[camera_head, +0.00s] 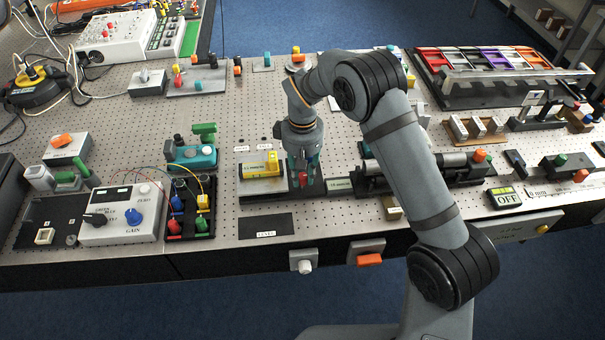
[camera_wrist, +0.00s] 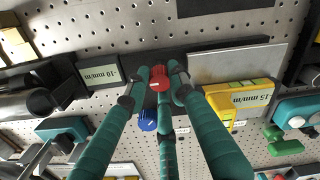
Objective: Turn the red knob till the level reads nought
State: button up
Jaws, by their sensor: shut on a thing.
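The red knob (camera_wrist: 159,78) is in the upper middle of the wrist view, between the teal fingers of my gripper (camera_wrist: 155,85). In the head view a small part of the red knob (camera_head: 303,179) shows below my gripper (camera_head: 305,172), which points down at the table. The fingers are shut on the red knob. A blue knob (camera_wrist: 147,120) is beside it, partly behind a finger. A yellow level (camera_head: 262,167) lies on a block left of the gripper.
A second label (camera_wrist: 103,75), seemingly -10 mm/m, sits near a dark cylinder, right of the gripper in the head view. A teal device (camera_head: 190,157) and a white control box (camera_head: 125,215) stand further left. A black plate (camera_head: 266,226) lies in front.

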grip_shut()
jog(key=shift+f+m+b, duration=0.15)
jog(key=shift+m+b, duration=0.15)
jog(key=shift+b, duration=0.2)
jog(key=shift+f+m+b, duration=0.1)
jog(key=shift+m+b, duration=0.9)
jog(key=shift+b, duration=0.05)
jog(key=shift+s+m+b, duration=0.1)
jog(key=shift+m+b, duration=1.25)
jog(key=shift+m, duration=0.15)
jog(key=shift+r, duration=0.2)
jog(key=o, duration=0.6)
grip_release()
jog(key=shift+o, duration=0.2)
